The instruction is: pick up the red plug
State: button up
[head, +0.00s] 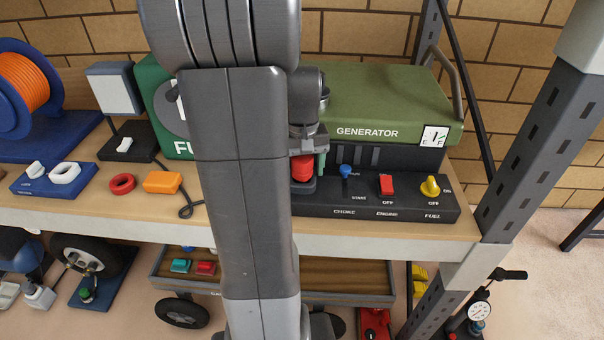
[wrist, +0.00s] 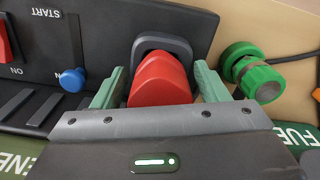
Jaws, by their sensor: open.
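The red plug (wrist: 162,80) sits at a dark grey socket frame (wrist: 163,47) on the generator's black panel. In the head view the red plug (head: 303,168) shows just right of my arm, below my wrist. My gripper (wrist: 160,88) is open, with one pale green finger on each side of the plug. Small gaps seem to show at the sides; I cannot tell whether a finger touches it. In the head view my gripper (head: 308,152) is over the panel's left end, partly hidden by my arm.
A green cap or plug (wrist: 254,72) with a cable stands close beside the right finger in the wrist view. A blue choke knob (head: 346,171), red engine switch (head: 386,185) and yellow fuel knob (head: 430,186) are on the panel. The green generator (head: 375,105) rises behind.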

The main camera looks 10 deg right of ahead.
jog(key=c, duration=1.1)
jog(key=shift+r, duration=0.1)
notch_tip(320, 180, up, 10)
